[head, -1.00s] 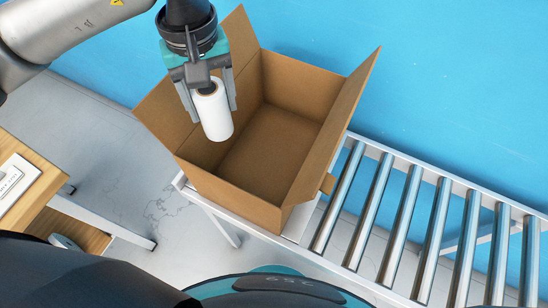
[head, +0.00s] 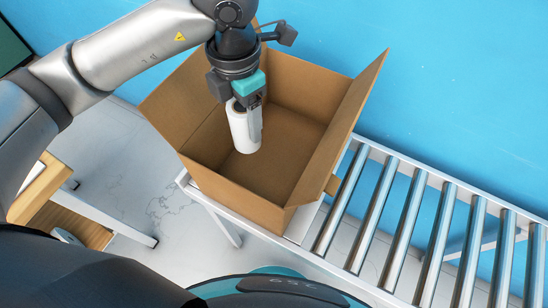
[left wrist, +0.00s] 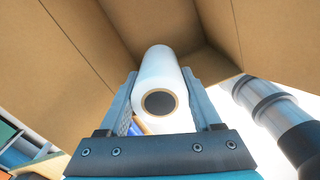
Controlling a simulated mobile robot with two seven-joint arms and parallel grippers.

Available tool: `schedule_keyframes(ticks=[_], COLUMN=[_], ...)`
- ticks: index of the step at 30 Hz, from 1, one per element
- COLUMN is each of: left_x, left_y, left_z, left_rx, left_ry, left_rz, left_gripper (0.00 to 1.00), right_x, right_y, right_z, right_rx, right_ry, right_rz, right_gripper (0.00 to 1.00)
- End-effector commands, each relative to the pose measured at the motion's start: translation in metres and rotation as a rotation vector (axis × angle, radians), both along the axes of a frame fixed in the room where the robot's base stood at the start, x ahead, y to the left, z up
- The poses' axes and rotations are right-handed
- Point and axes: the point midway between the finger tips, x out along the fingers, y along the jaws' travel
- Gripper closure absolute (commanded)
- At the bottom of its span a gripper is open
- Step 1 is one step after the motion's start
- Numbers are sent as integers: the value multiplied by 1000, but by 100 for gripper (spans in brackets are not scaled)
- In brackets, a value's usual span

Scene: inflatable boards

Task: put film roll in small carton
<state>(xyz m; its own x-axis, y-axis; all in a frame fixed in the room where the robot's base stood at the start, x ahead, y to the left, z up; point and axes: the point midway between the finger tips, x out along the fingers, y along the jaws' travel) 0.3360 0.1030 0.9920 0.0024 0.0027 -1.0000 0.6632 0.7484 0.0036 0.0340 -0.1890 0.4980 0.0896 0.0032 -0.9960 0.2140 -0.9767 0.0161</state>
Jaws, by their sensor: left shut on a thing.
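The film roll (head: 241,130) is a white cylinder with a dark core, held tilted over the open mouth of the small carton (head: 245,196). My left gripper (head: 250,116) is shut on the film roll; in the left wrist view the roll (left wrist: 160,80) sits between the two fingers (left wrist: 160,108). The carton is brown with raised flaps, and its inner walls (left wrist: 240,35) show beyond the roll in the left wrist view. Part of the carton's far side is hidden behind my left arm. My right gripper is not in view.
The carton stands on the end of a roller conveyor (head: 405,215) that runs off to the right. A blue wall (head: 460,90) rises close behind. A wooden table (head: 40,185) stands at the left, with pale floor between it and the conveyor.

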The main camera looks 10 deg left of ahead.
Motion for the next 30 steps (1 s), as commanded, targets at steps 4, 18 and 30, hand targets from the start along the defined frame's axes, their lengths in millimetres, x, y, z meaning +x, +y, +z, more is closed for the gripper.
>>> schedule_keyframes(ticks=[4, 18, 30], left_x=[0, -2, -2], left_y=[-5, -7, -7], left_z=[-4, -63, -155], left_rx=[-3, -1, -2], left_ry=[0, 7, 2], left_rz=[213, 381, 377], left_gripper=[100, 100, 100], right_x=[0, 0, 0], right_y=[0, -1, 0], right_z=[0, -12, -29], right_rx=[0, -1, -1], right_ry=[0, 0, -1], right_rz=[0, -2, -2], right_gripper=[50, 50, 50])
